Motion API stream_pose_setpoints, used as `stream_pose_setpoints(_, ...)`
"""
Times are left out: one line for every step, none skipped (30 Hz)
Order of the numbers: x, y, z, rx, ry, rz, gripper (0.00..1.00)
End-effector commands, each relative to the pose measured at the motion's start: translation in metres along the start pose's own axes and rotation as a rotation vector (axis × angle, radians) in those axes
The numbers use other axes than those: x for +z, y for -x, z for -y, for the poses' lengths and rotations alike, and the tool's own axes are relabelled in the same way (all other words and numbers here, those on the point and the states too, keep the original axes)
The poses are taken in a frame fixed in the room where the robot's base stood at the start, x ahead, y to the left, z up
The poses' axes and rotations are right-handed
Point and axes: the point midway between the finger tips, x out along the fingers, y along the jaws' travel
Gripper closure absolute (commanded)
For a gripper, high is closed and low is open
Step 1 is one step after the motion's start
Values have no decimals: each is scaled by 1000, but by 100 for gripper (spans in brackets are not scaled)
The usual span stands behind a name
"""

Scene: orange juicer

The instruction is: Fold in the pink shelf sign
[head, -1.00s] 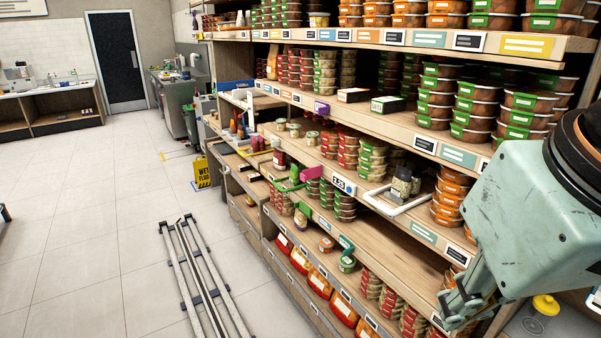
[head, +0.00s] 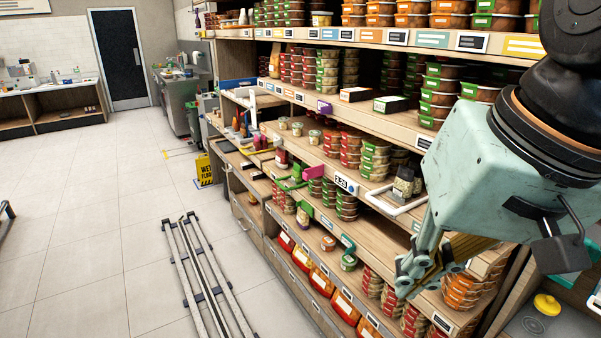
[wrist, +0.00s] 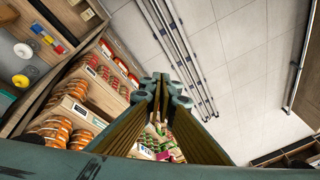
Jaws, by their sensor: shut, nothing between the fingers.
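The pink shelf sign (head: 313,172) sticks out from the front edge of a middle shelf, left of a white price label (head: 346,184). Green signs stick out from the shelving near it, one just to its left (head: 290,184) and one lower (head: 304,208). My gripper (head: 404,287) is at the lower right in the head view, in front of the lower shelves. It is apart from the pink sign, to its right and nearer the camera. In the wrist view the fingertips (wrist: 162,90) are together and empty.
A white frame-like handle (head: 396,203) juts from the shelf between my gripper and the pink sign. Shelves hold many packed tubs (head: 375,160). Metal rails (head: 203,275) lie on the floor at left. A yellow wet-floor sign (head: 204,169) stands farther back.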

Motion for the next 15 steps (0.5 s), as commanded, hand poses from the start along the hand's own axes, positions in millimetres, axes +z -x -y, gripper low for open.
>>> stream_pose_setpoints(-6,-1,6,-14,-24,5,100)
stream_pose_setpoints(-9,-2,9,-23,-39,8,100)
stream_pose_setpoints(-14,-3,14,-36,-60,11,100)
stream_pose_setpoints(-17,-4,18,-45,-75,13,100)
stream_pose_setpoints(-20,-5,21,-54,-92,15,100)
stream_pose_setpoints(-25,-6,26,-66,-113,19,100)
stream_pose_setpoints(-28,-7,29,-75,-129,22,100)
stream_pose_setpoints(-32,-8,33,-84,-145,24,100)
stream_pose_setpoints(-36,-9,37,-96,-166,28,100)
stream_pose_setpoints(-40,-10,41,-104,-183,30,100)
stream_pose_setpoints(-44,-11,44,-113,-199,32,100)
stream_pose_setpoints(-49,-12,48,-124,-221,35,100)
stream_pose_setpoints(-52,-13,51,-133,-238,38,100)
stream_pose_setpoints(-56,-14,54,-141,-254,41,100)
stream_pose_setpoints(-61,-15,59,-152,-276,44,100)
